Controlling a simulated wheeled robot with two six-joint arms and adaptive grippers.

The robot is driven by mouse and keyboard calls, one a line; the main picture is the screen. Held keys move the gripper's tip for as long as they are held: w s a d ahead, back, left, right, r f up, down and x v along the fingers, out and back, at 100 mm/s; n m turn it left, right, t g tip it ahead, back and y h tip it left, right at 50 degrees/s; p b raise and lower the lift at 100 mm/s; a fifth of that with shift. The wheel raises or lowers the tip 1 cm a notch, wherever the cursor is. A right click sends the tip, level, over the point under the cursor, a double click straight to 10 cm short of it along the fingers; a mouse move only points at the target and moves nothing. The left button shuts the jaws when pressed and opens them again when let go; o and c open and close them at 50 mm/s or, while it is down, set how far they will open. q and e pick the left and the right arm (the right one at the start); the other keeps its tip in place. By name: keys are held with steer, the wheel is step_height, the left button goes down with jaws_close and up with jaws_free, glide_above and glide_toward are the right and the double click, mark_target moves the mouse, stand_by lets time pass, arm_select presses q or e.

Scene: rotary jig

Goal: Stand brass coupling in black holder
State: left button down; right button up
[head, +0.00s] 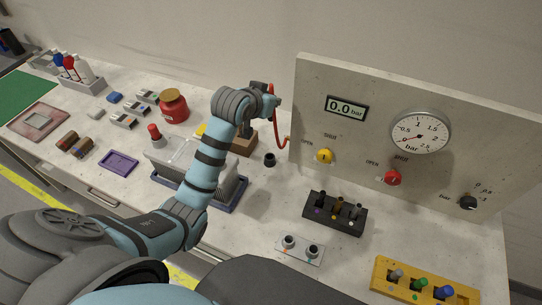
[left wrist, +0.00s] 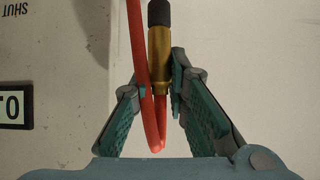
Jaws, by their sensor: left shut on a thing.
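The brass coupling (left wrist: 160,55) shows in the left wrist view between my left gripper's fingers (left wrist: 160,80), which are shut on it. It has a black end (left wrist: 159,12) at the top of that view. A red hose (left wrist: 138,70) runs beside it and bends in a loop below it. In the head view my left gripper (head: 270,100) is raised beside the panel's left edge, with the red hose (head: 274,118) hanging down; the coupling itself is hard to make out there. A small black round holder (head: 269,160) stands on the table below the gripper. My right gripper is not in view.
The upright panel (head: 350,110) with gauge and knobs stands at the right. A black block (head: 335,213) with several fittings, a two-socket plate (head: 300,249) and a yellow rack (head: 420,285) stand in front. A grey ribbed box (head: 228,185) is left of the round holder.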

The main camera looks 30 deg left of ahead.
arm_select(q)
step_height(320, 180, down, 4)
steer(key=shift+w+r, duration=0.1)
steer(key=f+b, duration=0.1)
steer(key=f, duration=0.4)
steer(key=f+b, duration=0.1)
steer(key=f, duration=0.4)
steer(key=f+b, duration=0.1)
steer(key=f, duration=0.4)
steer(key=shift+s+a+f, duration=0.1)
steer(key=shift+s+f, duration=0.05)
steer(key=shift+s, duration=0.1)
steer(key=shift+f, duration=0.3)
steer(key=shift+r, duration=0.1)
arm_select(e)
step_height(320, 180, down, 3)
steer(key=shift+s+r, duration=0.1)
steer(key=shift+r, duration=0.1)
arm_select(q)
steer(key=shift+a, duration=0.1)
steer(key=shift+f, duration=0.2)
steer(key=c, duration=1.6)
jaws_free()
steer(key=shift+o, duration=0.2)
